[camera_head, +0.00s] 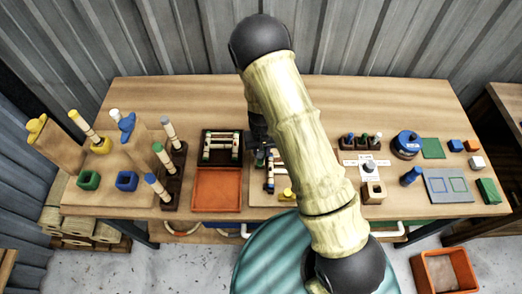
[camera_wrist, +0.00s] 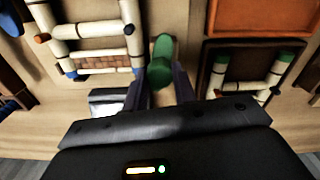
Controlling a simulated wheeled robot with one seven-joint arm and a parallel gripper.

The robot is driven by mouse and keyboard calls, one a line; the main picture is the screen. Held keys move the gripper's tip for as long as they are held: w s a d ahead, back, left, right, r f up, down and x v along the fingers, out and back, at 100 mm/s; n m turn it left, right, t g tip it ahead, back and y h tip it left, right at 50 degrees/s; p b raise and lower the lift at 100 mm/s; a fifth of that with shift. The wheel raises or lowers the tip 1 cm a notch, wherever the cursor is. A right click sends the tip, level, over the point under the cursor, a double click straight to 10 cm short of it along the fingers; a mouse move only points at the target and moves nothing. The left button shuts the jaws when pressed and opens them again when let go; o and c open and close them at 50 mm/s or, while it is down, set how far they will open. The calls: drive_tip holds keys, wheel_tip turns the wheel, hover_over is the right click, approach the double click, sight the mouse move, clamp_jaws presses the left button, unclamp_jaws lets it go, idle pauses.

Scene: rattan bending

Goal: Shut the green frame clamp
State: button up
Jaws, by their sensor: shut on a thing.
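In the wrist view, a green rounded clamp handle (camera_wrist: 162,58) stands between the two fingers of my gripper (camera_wrist: 162,84), which is shut on it. Beside it on the left lies a rattan frame (camera_wrist: 84,31) with pale poles, a woven brown strip and blue ends. A small metal block (camera_wrist: 107,97) sits by the left finger; I cannot tell whether it belongs to the clamp. In the head view, my arm hides most of the frame (camera_head: 270,178) and the clamp; my gripper (camera_head: 260,145) shows only partly. The clamp's jaw position is hidden.
A dark tray (camera_head: 207,161) with a green-ended rattan frame and an orange tray (camera_head: 217,191) lie left of my arm. Upright pegs on stands (camera_head: 172,190) rise farther left. Blocks (camera_head: 487,191) and a blue round tool (camera_head: 406,145) stand at the right of the bench (camera_head: 420,95).

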drive_tip(key=m, duration=0.4)
drive_tip(key=shift+w+r, duration=0.1)
drive_tip(key=shift+w, duration=0.05)
drive_tip(key=m, duration=0.7)
drive_tip(key=shift+m+p, duration=0.3)
drive_tip(key=shift+p, duration=0.05)
drive_tip(key=shift+m+p, duration=0.4)
drive_tip(key=shift+m, duration=1.6)
drive_tip(key=o, duration=1)
